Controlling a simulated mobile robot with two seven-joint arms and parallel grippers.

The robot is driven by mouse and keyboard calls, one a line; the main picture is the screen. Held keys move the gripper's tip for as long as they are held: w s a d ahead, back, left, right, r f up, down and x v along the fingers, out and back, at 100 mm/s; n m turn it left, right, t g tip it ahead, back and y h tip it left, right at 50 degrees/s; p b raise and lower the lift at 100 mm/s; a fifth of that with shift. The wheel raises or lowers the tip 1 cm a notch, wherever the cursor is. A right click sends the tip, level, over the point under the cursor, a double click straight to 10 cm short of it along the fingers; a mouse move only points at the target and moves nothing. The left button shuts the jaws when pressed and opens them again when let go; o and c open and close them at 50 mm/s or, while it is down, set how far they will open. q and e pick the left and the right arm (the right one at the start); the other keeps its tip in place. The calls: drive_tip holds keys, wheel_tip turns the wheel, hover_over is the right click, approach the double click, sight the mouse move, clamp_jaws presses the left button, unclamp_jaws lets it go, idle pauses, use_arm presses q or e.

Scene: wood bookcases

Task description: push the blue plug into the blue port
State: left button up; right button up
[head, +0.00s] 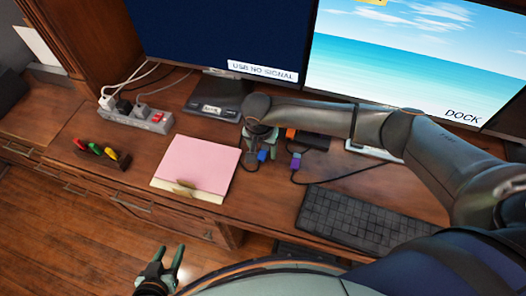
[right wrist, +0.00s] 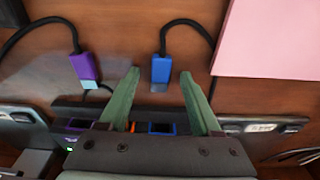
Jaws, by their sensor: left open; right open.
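The blue plug (right wrist: 162,66) lies on the wooden desk with a dark cable running from its far end. Its metal end faces the blue port (right wrist: 161,129) on a dark dock (head: 315,140), with a gap between. My right gripper (right wrist: 160,74) is open, its green fingertips on either side of the plug, with space visible on both sides. In the head view the blue plug (head: 262,155) shows beside this gripper (head: 256,150), partly covered. My left gripper (head: 170,260) is open and empty, low in front of the desk.
A purple plug (right wrist: 84,64) lies beside the blue one, near a purple port (right wrist: 78,125). A pink folder (head: 197,165) lies left of the plugs. A keyboard (head: 350,215), power strip (head: 138,115) and monitor base (head: 215,98) take up other desk areas.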

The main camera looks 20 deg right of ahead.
clamp_jaws()
idle(0.5)
